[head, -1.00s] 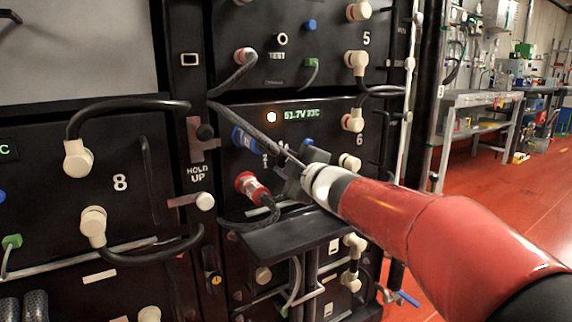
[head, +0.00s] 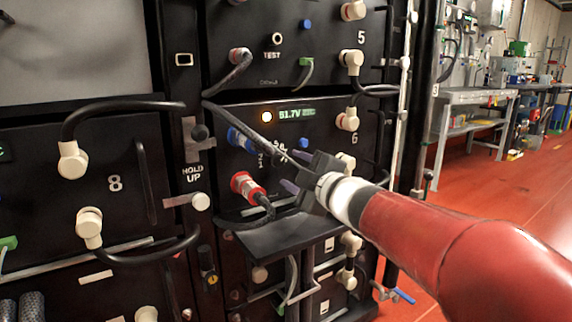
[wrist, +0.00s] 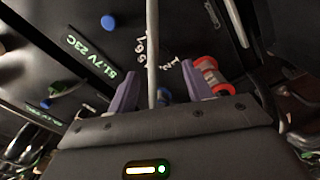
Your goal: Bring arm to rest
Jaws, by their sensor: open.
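My gripper (head: 289,172) is in front of the unit marked 6 in the head view, with its two purple fingers apart. The fingers also show apart in the wrist view (wrist: 160,92). A grey cable (wrist: 152,45) passes between them in that picture; I cannot tell whether it lies between the jaws or beyond them. A red connector (head: 246,186) sits in the unit's front to the left of the fingers, with a black cable. It also shows in the wrist view (wrist: 207,76), beside one finger. A blue connector (head: 241,140) sits above it.
A dark shelf (head: 275,239) juts out below my gripper. A hold-up lever (head: 199,201) and looped cables (head: 125,104) stick out at left. Red floor (head: 500,190) is open at right.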

